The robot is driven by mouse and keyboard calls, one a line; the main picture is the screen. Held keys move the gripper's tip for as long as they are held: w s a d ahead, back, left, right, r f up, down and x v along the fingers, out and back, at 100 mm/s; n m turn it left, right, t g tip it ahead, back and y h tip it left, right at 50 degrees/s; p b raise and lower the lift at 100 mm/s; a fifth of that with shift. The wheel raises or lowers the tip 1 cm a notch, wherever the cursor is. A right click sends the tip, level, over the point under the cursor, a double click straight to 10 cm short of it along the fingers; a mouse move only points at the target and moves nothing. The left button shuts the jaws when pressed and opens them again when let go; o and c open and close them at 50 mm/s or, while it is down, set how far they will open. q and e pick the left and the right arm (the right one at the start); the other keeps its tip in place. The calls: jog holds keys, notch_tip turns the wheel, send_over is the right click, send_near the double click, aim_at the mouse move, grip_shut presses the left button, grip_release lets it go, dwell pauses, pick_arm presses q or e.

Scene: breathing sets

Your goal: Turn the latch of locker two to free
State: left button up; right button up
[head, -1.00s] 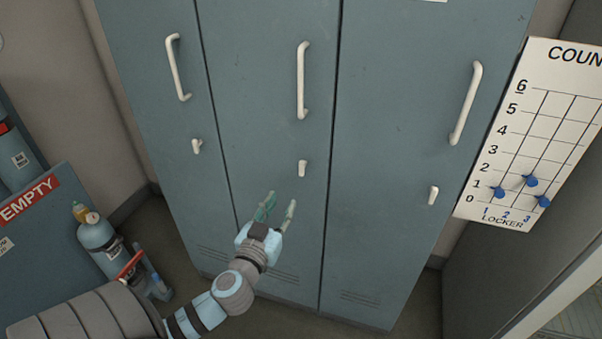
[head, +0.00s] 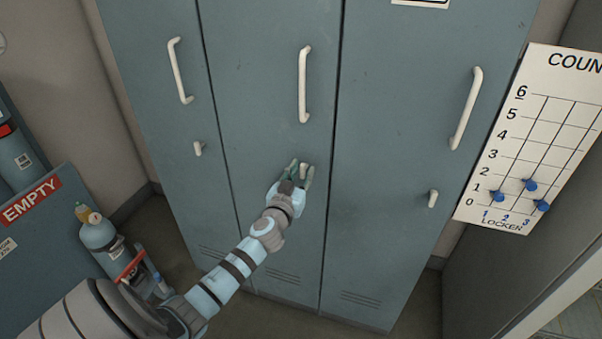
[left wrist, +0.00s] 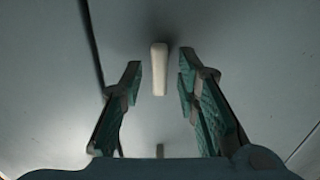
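Locker two is the middle blue-grey door (head: 270,110), and it is closed. Its small white latch (head: 303,170) sits below the long white handle (head: 303,85). In the left wrist view the latch (left wrist: 159,68) points straight up and down, between and just beyond the fingertips. My left gripper (head: 300,172) is open around the latch, one finger on each side. In the left wrist view there is a gap between the latch and each finger of the gripper (left wrist: 159,80). My right gripper is not in view.
The left locker has a latch (head: 198,148) and the right locker has a latch (head: 433,198). A count board (head: 530,140) with blue pegs hangs at the right. A blue-grey bin marked EMPTY (head: 32,200) and a cylinder (head: 98,233) stand at the left.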

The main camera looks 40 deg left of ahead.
pick_arm(q)
grip_shut()
jog(key=shift+m, duration=0.4)
jog(key=m, duration=0.2)
jog(key=shift+m, duration=0.4)
jog(key=m, duration=0.4)
jog(key=shift+d+f, duration=0.1)
jog(key=shift+d, duration=0.05)
jog(key=m, duration=0.6)
jog(key=m+p, duration=0.1)
jog(key=m, duration=0.3)
jog(key=shift+f, duration=0.15)
jog(key=shift+m, duration=0.3)
